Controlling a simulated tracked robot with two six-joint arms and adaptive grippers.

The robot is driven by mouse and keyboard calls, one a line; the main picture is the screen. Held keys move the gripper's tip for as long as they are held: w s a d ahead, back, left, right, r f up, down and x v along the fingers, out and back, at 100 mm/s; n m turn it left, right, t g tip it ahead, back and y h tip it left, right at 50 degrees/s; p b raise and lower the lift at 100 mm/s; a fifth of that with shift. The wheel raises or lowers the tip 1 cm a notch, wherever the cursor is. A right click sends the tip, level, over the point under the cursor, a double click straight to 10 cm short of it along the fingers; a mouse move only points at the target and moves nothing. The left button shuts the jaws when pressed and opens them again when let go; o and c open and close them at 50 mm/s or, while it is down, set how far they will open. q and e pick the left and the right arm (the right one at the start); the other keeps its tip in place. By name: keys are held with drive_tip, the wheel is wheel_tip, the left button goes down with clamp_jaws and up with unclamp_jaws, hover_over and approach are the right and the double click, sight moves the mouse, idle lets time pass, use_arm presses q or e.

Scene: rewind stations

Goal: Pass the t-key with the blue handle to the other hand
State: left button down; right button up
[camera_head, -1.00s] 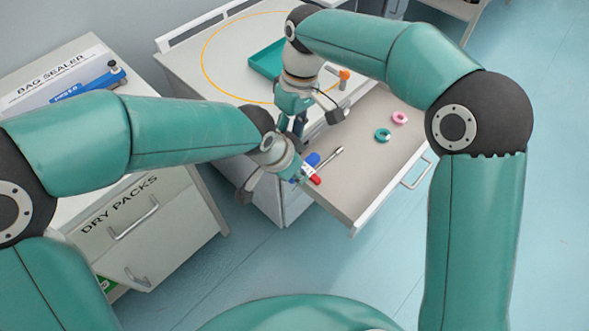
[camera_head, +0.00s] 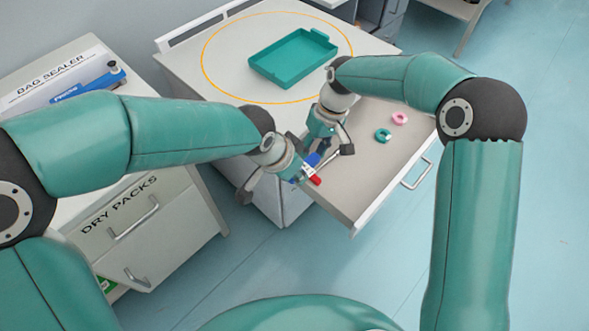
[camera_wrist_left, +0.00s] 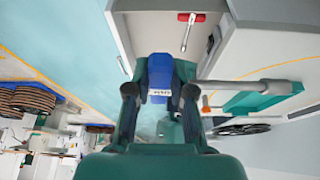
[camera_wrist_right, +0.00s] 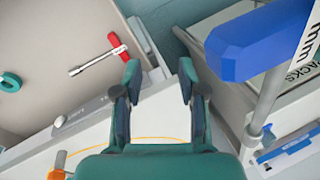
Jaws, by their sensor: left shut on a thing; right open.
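The t-key with the blue handle (camera_head: 312,159) is held by my left gripper (camera_head: 299,171) over the open drawer. In the left wrist view my left gripper (camera_wrist_left: 160,92) is shut on the blue handle (camera_wrist_left: 158,72), and the metal shaft (camera_wrist_left: 245,87) points right. My right gripper (camera_head: 327,150) is close beside the key and hides its shaft in the head view. In the right wrist view my right gripper (camera_wrist_right: 158,88) is open with nothing between its fingers. The blue handle (camera_wrist_right: 262,42) and shaft (camera_wrist_right: 264,100) are right of its fingers, apart from them.
The open drawer (camera_head: 375,165) holds a teal ring (camera_head: 383,135), a pink ring (camera_head: 399,118) and a red-handled t-key (camera_wrist_right: 115,42). A teal tray (camera_head: 292,58) sits inside an orange circle on the cabinet top. A bag sealer (camera_head: 90,85) stands left.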

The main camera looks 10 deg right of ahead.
drive_tip(key=s+d+f+m+y, duration=0.1)
drive_tip(key=s+f+m, duration=0.1)
drive_tip(key=s+f, duration=0.45)
drive_tip(key=s+d+f+m, duration=0.1)
drive_tip(key=s+f, duration=0.3)
drive_tip(key=f, duration=0.5)
drive_tip(key=s+f+m+t, duration=0.1)
drive_tip(key=s+f, duration=0.3)
drive_tip(key=s, duration=0.8)
drive_tip(key=shift+s+d+f+m+t, duration=0.15)
drive_tip(key=shift+s+d+m+t, duration=0.2)
drive_tip(key=shift+m, duration=0.55)
